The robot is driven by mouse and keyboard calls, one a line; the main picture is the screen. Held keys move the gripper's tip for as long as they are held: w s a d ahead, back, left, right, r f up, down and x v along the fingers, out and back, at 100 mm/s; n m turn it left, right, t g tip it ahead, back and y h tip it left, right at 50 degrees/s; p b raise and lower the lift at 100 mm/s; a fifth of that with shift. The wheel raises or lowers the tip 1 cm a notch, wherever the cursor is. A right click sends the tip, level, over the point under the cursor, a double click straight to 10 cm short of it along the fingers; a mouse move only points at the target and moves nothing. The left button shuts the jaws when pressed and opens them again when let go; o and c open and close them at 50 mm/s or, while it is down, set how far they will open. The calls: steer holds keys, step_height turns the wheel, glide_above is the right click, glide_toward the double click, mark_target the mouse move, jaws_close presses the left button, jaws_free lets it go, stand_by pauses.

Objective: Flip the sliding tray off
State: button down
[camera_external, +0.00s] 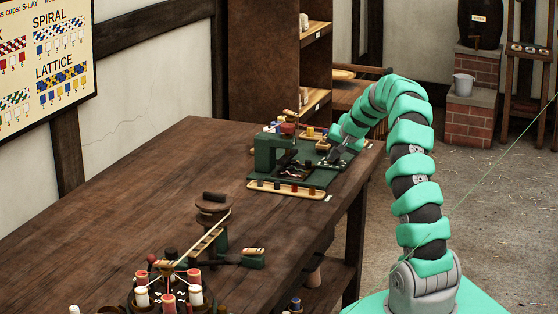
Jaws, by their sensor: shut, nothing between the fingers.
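A green machine (272,152) with an upright arm and a flat green bed stands at the far right end of the wooden table. Small dark and pale parts sit on its bed. A pale tray (312,194) with several small colored spools lies along its front edge. I cannot tell for certain which part is the sliding tray, or how any switch is set. My gripper (327,162) is shut and empty, low over the right side of the green bed. Its fingertips are small and dark here, and I cannot tell whether they touch anything.
The dark wooden table (150,190) is clear left of the machine. A wooden reel (213,205) and a round holder with several red and white spools (168,290) stand nearer the camera. A brown shelf (255,70) stands behind the table. Brick blocks (470,118) stand at the back right.

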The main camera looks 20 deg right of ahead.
steer(key=v, duration=0.6)
steer(key=shift+s+r+p, duration=0.2)
steer(key=shift+r+p, duration=0.1)
steer(key=shift+p, duration=0.05)
steer(key=shift+d, duration=0.1)
steer(key=s+a+r+n+t, duration=0.1)
steer(key=s+a+r, duration=0.15)
steer(key=r, duration=0.65)
steer(key=s+a+r+n+t, duration=0.1)
steer(key=s+a+r+t, duration=0.15)
steer(key=r, duration=0.65)
steer(key=s+a+r+n+t, duration=0.15)
steer(key=a+r, duration=0.25)
steer(key=r, duration=0.6)
steer(key=s+a+r+n+t+h, duration=0.1)
steer(key=s+a+r+t, duration=0.15)
steer(key=s+r, duration=0.7)
steer(key=s+a+r+n+t+h, duration=0.1)
steer(key=s+a+r+n, duration=0.15)
steer(key=s+r, duration=0.75)
step_height(320, 180, down, 18)
steer(key=w+m+b, duration=0.1)
steer(key=b, duration=1.7)
steer(key=shift+w+r+b, duration=0.2)
steer(key=shift+b, duration=0.1)
steer(key=shift+a, duration=0.15)
